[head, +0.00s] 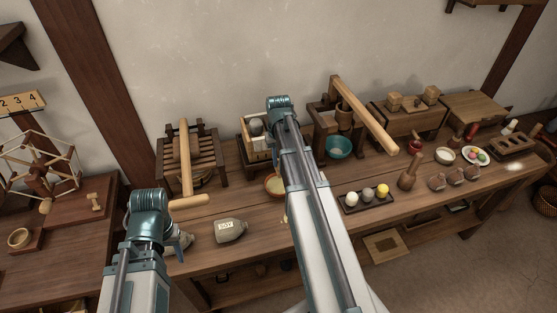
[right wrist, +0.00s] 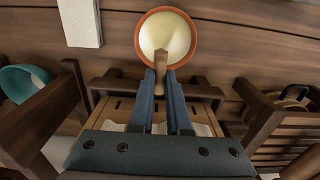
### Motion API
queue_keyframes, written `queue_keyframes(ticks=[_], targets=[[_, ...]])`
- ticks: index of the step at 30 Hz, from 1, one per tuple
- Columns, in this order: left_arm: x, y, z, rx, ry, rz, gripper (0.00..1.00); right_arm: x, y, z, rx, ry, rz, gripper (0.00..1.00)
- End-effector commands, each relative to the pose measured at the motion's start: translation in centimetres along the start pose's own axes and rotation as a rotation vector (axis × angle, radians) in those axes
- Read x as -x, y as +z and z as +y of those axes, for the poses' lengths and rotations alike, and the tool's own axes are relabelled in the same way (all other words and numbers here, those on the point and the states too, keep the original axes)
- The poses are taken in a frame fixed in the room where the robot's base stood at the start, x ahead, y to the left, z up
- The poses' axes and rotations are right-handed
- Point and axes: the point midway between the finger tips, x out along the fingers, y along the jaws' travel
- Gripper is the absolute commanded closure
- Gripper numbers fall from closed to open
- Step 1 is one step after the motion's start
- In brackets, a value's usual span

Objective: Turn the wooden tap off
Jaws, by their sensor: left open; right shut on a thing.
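The wooden tap (right wrist: 158,68) shows in the right wrist view as a brown wooden piece reaching over an orange-rimmed bowl (right wrist: 190,38) with pale yellow contents. My right gripper (right wrist: 160,82) is shut on the tap, one blue finger on each side. The tap's lower part is hidden between the fingers. In the head view my right arm covers the tap and the right gripper; the bowl (head: 274,187) shows beside the arm.
A slatted wooden press (head: 188,160) stands left of the bowl. A teal bowl (head: 338,147) stands to the right under a frame with a long wooden lever (head: 364,115). A dark tray (head: 351,208) with several balls lies right of my right arm.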

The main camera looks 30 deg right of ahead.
Motion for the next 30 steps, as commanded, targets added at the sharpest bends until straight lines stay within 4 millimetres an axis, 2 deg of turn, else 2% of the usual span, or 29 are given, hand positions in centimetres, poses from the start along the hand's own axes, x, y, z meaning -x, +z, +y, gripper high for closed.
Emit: queue_keyframes(ticks=[14, 20, 30], targets=[[-0.01, 0.00, 0.00, 0.000, 0.000, 0.000, 0.50, -0.01, 0.00, 0.00, -0.054, 0.000, 0.000, 1.00], [-0.02, 0.00, 0.00, 0.000, 0.000, 0.000, 0.50, -0.02, 0.01, 0.00, -0.186, 0.000, -0.001, 1.00], [-0.02, 0.00, 0.00, 0.000, 0.000, 0.000, 0.50, -0.02, 0.02, 0.00, -0.505, 0.000, -0.001, 1.00]])
